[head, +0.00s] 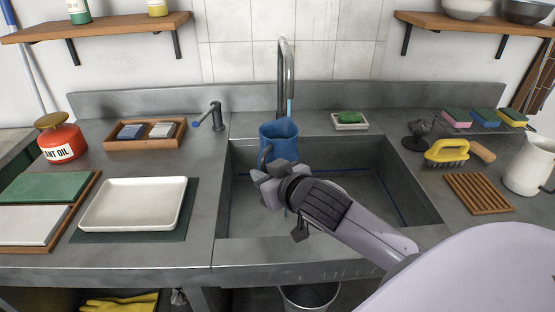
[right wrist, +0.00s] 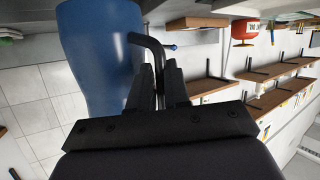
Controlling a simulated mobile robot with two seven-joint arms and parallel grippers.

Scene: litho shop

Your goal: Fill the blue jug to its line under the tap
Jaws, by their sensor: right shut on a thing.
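The blue jug (head: 280,142) is held upright in the sink, under the spout of the tall grey tap (head: 287,62). A thin bluish stream (head: 289,106) runs from the spout down to the jug's mouth. The water level and the line are not visible. My right gripper (head: 266,180) is shut on the jug's handle, on the near side of the jug. In the right wrist view the jug (right wrist: 100,60) fills the upper left and its dark handle (right wrist: 150,43) runs between the two fingers (right wrist: 158,88). My left gripper is not in view.
The sink (head: 400,195) has free room around the jug. A small lever (head: 209,117) with a blue tip stands left of it. A soap dish (head: 350,126) is behind; a yellow brush (head: 447,152) and white pitcher (head: 531,165) are right; a white tray (head: 133,204) is left.

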